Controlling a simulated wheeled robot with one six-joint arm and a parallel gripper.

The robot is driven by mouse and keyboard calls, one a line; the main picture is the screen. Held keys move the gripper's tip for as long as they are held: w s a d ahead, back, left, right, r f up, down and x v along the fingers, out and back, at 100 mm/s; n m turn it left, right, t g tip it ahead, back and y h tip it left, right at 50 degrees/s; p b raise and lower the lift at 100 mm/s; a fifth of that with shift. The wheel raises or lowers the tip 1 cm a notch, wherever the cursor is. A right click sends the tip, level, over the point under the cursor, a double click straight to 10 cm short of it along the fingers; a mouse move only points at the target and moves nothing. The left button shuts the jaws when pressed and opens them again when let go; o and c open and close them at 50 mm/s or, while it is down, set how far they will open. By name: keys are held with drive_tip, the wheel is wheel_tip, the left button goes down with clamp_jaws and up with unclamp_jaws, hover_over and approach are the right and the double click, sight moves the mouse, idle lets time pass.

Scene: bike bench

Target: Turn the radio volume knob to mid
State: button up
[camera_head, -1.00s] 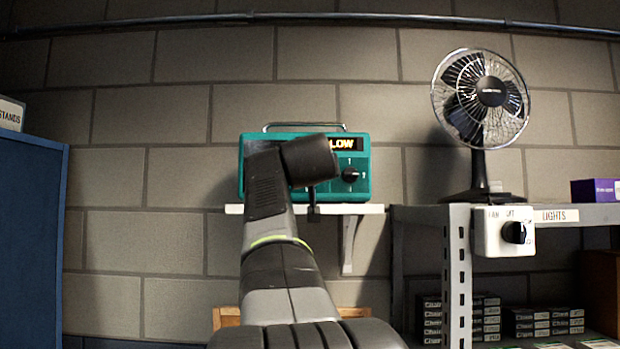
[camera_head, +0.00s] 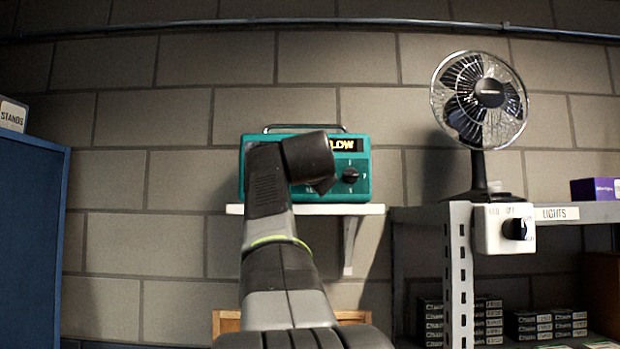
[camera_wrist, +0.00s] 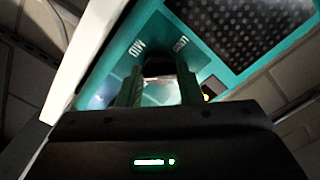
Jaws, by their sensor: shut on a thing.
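The teal radio (camera_head: 262,134) stands on a white wall shelf, and its display (camera_head: 346,144) shows "LOW", partly covered by my arm. In the wrist view the radio's front panel (camera_wrist: 150,28) appears tilted, with "MID" and another label that is hard to read. My gripper (camera_wrist: 161,84) has one finger on each side of a dark knob (camera_wrist: 159,67) and is shut on it. The knob's pointer cannot be made out. In the head view my arm hides this knob and the fingertips. A separate black knob (camera_head: 350,175) shows at the radio's right.
The white shelf (camera_head: 362,209) runs under the radio. To the right, a desk fan (camera_head: 489,93) and a control box (camera_head: 492,240) with a black knob are at a metal rack (camera_head: 459,290). A blue cabinet (camera_head: 30,240) stands left. The wall between is clear.

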drive_tip(key=shift+m+b, duration=0.65)
drive_tip(key=shift+m, duration=4.35)
drive_tip(key=o, duration=1)
drive_tip(key=shift+s, duration=0.1)
drive_tip(key=s+b, duration=0.4)
drive_tip(key=s, duration=0.9)
drive_tip(key=shift+s, duration=0.35)
